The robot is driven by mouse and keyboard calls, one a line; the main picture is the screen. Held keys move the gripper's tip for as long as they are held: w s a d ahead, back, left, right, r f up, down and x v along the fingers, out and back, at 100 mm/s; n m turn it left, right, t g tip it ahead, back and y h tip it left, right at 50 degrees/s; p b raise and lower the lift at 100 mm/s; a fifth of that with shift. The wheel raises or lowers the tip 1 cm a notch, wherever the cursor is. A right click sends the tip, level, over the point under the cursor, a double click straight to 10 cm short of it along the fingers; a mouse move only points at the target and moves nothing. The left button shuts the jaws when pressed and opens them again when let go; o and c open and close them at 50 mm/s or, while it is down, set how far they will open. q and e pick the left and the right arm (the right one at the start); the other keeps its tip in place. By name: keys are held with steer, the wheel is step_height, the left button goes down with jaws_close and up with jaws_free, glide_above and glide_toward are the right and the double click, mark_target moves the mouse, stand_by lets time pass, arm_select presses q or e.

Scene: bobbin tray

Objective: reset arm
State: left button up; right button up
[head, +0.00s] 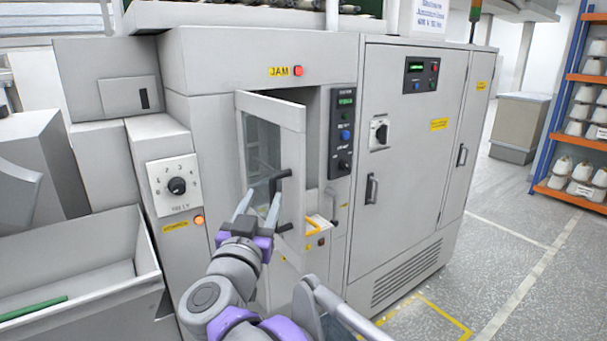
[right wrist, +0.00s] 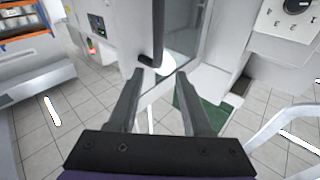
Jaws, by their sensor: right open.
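My right gripper (head: 258,203) is open in front of the grey machine, close to a partly open white-framed glass door (head: 294,145). No object shows between its fingers. The door's black handle (head: 283,182) is just beyond and right of the fingertips in the head view. In the right wrist view the gripper (right wrist: 160,75) has its fingers apart, and the black handle (right wrist: 152,62) ends close to the left fingertip; whether they touch I cannot tell. My left gripper is out of view.
A yellow bar (head: 314,226) shows low in the door opening. A control panel (head: 343,130) stands right of the opening, and a lit red JAM light (head: 298,71) is above. A dial box (head: 176,186) and a grey bin (head: 135,285) are at left. Open floor (head: 510,265) lies right.

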steer(key=s+d+f+g+p, duration=0.1)
steer(key=s+d+f+g, duration=0.3)
steer(key=s+d+f, duration=0.4)
steer(key=s+d+f+n+g+p, duration=0.1)
steer(key=s+d+f+g, duration=0.4)
steer(key=f, duration=1.2)
steer(key=s+d+f+g+y+p, duration=0.1)
steer(key=s+d+f+g, duration=0.4)
steer(key=s+d+f, duration=0.7)
steer(key=d, duration=0.4)
steer(key=shift+s+d+f, duration=0.2)
steer(key=shift+s, duration=0.1)
